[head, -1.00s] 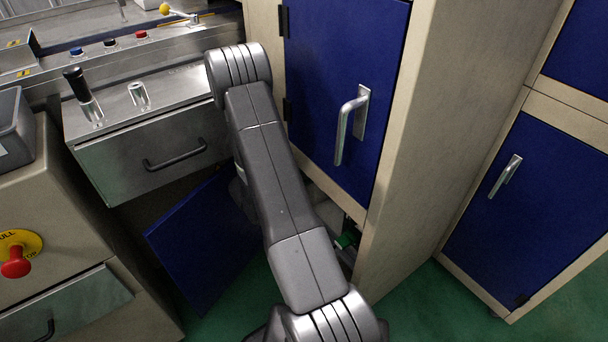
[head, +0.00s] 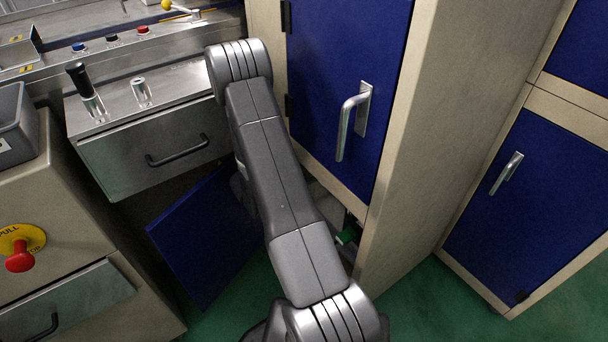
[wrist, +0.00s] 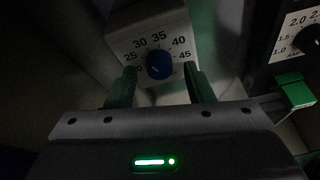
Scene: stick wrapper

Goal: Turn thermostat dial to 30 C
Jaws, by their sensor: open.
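The thermostat (wrist: 130,30) is a pale box in the wrist view, with a blue dial (wrist: 159,65) on its face. Printed numbers run from about 20 at left through 25, 30, 35 and 40 to 45 at right. The dial has a small light pointer mark that seems to lie toward its lower left; its exact setting is hard to read. My gripper (wrist: 159,87) is open, its two green fingers on either side of the dial and apart from it. In the head view my arm hides the gripper and the thermostat.
A second dial box (wrist: 305,35) with a black knob stands at right in the wrist view, with a green connector (wrist: 295,90) below it. In the head view a blue lower door (head: 205,235) hangs open left of my arm. A closed blue cabinet door (head: 340,90) stands above.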

